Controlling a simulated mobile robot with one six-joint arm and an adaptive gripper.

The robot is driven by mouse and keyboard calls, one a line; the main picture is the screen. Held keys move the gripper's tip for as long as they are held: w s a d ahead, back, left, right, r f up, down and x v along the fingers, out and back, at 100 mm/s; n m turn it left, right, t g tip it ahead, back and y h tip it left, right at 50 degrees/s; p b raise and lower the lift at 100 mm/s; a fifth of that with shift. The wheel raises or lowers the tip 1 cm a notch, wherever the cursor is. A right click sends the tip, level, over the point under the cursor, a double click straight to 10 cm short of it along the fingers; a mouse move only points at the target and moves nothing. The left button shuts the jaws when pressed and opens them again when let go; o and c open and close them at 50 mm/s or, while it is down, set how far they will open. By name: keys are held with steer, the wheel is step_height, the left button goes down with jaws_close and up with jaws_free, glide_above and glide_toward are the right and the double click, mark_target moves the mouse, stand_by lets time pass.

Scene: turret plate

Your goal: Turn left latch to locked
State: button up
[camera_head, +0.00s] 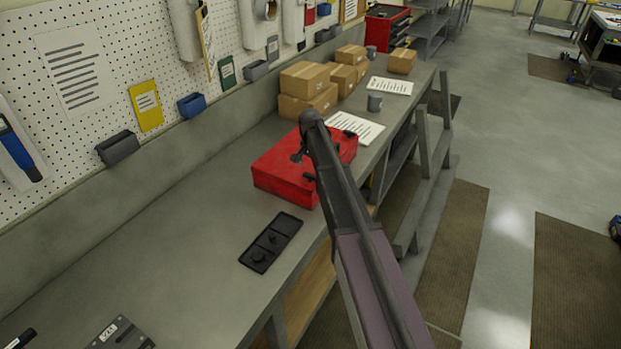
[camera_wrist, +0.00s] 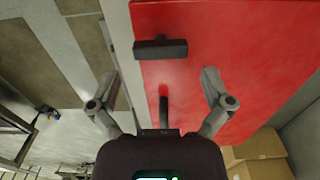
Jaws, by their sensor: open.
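A red box-like turret plate (camera_head: 282,178) sits on the bench, partly hidden by my arm in the head view. Its red top (camera_wrist: 250,50) fills much of the wrist view. Two dark bar latches show there. One latch (camera_wrist: 160,48) lies crosswise near the plate's edge, its bar reaching past that edge; it also shows in the head view (camera_head: 310,177). The other latch (camera_wrist: 164,108) points lengthwise, its lower end close to my gripper body. My gripper (camera_wrist: 160,84) is open above the plate, its fingers on either side of the lengthwise latch, apart from it. I cannot tell which is the left latch.
A black two-part tray (camera_head: 271,242) lies on the bench before the plate. A pegboard wall (camera_head: 100,60) runs along the back. The bench's left part is mostly clear.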

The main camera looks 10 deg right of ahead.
steer(key=shift+f+b, duration=1.2)
steer(key=shift+f, duration=0.25)
steer(key=c, duration=0.9)
